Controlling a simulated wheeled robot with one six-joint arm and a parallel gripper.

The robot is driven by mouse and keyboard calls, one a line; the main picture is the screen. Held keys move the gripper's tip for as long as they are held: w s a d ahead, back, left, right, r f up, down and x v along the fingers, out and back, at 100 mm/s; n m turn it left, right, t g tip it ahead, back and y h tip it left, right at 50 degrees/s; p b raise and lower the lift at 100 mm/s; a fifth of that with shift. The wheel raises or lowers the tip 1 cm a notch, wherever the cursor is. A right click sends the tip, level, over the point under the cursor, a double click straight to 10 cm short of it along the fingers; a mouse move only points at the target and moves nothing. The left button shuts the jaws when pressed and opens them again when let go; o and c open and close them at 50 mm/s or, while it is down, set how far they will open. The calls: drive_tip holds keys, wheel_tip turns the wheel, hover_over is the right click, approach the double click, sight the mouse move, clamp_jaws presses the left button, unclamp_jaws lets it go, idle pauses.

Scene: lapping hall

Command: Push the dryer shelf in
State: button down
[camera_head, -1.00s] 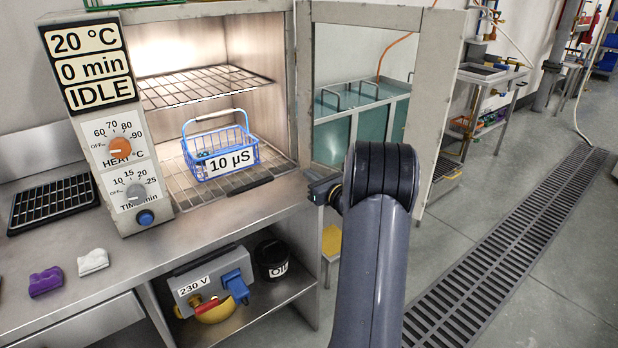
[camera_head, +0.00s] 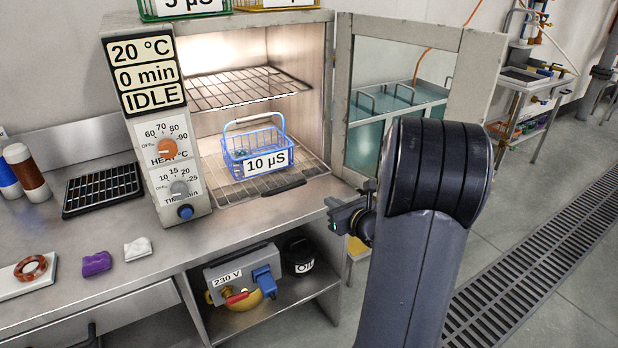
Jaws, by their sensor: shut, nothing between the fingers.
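The dryer (camera_head: 197,42) stands on the steel bench with its door (camera_head: 420,32) swung open to the right. Its lower wire shelf (camera_head: 236,189) has a dark handle (camera_head: 284,189) at the front and seems to stick out a little past the opening. A blue wire basket (camera_head: 231,150) labelled 10 µS stands upright on this shelf. An upper wire shelf (camera_head: 238,90) is empty. My gripper (camera_head: 334,213) is shut and empty, to the right of and nearer than the handle, apart from it. My own arm hides part of the gripper.
The open door and its frame stand close behind my arm. A black tray (camera_head: 103,189), a purple block (camera_head: 97,264) and a white block (camera_head: 138,248) lie on the bench at left. Below the bench is a shelf with a 230 V unit (camera_head: 236,275) and an oil can (camera_head: 299,255).

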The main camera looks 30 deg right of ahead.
drive_tip(key=shift+g, duration=0.3)
drive_tip(key=x, duration=0.4)
drive_tip(key=a+p+x, duration=0.1)
drive_tip(key=x, duration=0.3)
drive_tip(key=a+r+x, duration=0.1)
drive_tip(key=x, duration=0.3)
drive_tip(key=shift+w+a, duration=0.1)
drive_tip(key=shift+w, duration=0.6)
drive_tip(key=shift+w, duration=0.15)
